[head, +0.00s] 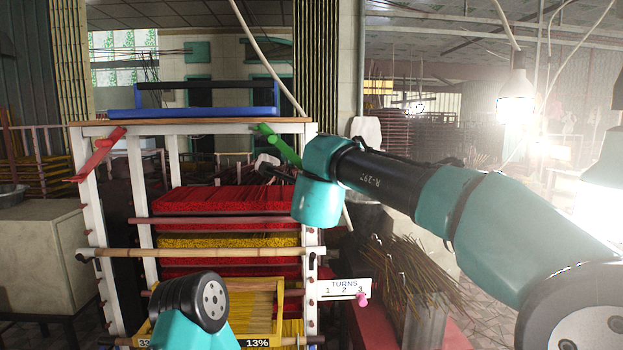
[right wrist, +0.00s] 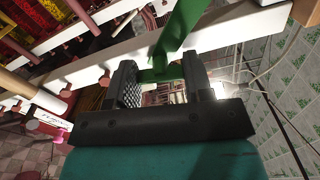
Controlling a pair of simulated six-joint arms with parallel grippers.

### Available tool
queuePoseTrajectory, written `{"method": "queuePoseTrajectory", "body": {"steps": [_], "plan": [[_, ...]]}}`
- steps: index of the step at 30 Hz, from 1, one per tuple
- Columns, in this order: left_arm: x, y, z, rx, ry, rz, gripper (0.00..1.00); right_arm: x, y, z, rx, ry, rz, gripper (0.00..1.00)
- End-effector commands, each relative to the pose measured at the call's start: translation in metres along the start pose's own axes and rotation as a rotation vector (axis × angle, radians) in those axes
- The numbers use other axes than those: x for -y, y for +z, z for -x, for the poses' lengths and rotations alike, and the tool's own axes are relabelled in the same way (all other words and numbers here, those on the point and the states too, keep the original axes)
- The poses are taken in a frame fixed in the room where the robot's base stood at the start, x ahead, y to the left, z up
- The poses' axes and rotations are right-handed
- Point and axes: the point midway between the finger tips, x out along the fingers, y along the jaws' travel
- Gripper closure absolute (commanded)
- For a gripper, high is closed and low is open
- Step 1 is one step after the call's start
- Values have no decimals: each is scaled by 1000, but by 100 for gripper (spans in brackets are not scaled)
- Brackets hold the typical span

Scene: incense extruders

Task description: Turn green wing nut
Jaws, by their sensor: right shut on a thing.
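The green wing nut (head: 278,144) sits at the top right post of the white rack in the head view, with its long wing slanting down to the right. In the right wrist view the green wing nut (right wrist: 181,35) runs down from the top edge to between my fingers. My right gripper (right wrist: 163,80) is shut on its green end, one dark finger on each side. My left gripper is not in view; only part of the left arm shows at the bottom.
A red wing nut (head: 97,155) is on the rack's left post. A blue-framed tray (head: 195,112) lies on top. Red and yellow incense trays (head: 228,199) fill the rack. A "TURNS 1 2 3" sign (head: 343,289) hangs lower right, with a pink peg (head: 362,299) under the 3.

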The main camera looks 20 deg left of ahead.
Motion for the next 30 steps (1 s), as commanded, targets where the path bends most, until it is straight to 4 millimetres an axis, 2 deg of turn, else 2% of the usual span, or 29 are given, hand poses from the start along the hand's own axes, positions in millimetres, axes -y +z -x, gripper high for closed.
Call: {"method": "queuePoseTrajectory", "body": {"steps": [12,30], "plan": [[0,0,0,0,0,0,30,-1,0,0,0,1,268,77],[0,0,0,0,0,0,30,-1,0,0,0,1,319,77]]}}
